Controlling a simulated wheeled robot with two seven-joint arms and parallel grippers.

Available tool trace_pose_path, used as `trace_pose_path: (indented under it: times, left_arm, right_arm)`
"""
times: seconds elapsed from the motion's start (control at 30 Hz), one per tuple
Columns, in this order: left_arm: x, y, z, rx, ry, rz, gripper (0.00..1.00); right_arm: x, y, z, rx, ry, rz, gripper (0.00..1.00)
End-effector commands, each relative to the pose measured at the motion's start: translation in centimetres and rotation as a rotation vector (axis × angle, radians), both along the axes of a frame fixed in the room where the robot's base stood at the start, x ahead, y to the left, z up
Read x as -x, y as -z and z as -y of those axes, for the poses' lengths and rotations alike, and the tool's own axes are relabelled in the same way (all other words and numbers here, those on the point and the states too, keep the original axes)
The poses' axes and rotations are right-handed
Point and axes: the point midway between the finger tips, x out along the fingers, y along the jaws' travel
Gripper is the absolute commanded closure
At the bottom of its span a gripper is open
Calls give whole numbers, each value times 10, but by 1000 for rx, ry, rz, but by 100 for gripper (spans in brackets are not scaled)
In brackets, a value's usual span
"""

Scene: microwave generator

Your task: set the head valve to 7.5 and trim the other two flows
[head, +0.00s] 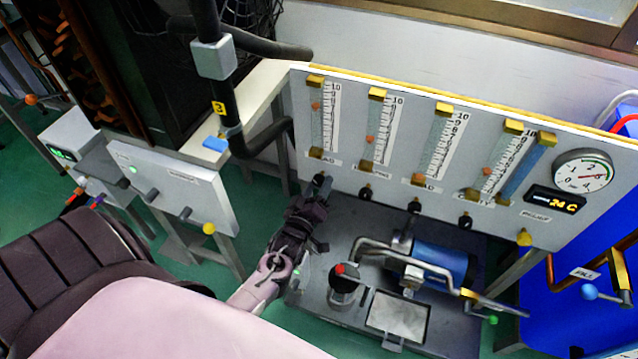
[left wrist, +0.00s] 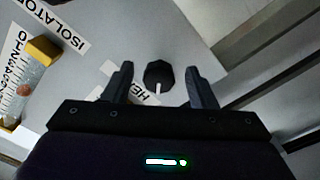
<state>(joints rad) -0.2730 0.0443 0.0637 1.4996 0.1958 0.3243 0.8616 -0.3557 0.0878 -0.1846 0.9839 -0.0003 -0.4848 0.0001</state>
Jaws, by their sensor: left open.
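The flow panel (head: 345,165) carries several flowmeter tubes with orange floats and black knobs below. The leftmost tube (head: 318,118) has its float (head: 315,105) in the upper part of its scale; the exact reading is too small to tell. The second float (head: 371,139) sits around mid-tube, the third (head: 417,177) near the bottom. My left gripper (head: 317,191) is open at the leftmost knob. In the left wrist view the black knob (left wrist: 159,75) with a white pointer lies between the open fingers, with a gap on both sides. A label starting "HE" is partly hidden by a finger. My right gripper is not in view.
Other black knobs (head: 365,192) stand to the right of my gripper. A blue motor pump (head: 440,262) with grey pipes sits on the base plate below. A thick black pipe (head: 262,142) bends close on the left. A dial gauge (head: 582,172) is at the right.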

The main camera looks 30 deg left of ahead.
Motion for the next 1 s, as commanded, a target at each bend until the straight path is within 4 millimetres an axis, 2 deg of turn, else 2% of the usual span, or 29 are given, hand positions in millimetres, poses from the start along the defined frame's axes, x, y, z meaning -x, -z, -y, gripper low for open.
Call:
trace_pose_path:
  times: [0.2,0.4,1.0]
  left_arm:
    - [39,1,9,2,-1,-3,48]
    - [60,0,14,0,0,-1,48]
    - [62,0,15,0,0,-3,48]
  right_arm:
    - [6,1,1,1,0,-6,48]
    - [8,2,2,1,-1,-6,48]
    - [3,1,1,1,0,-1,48]
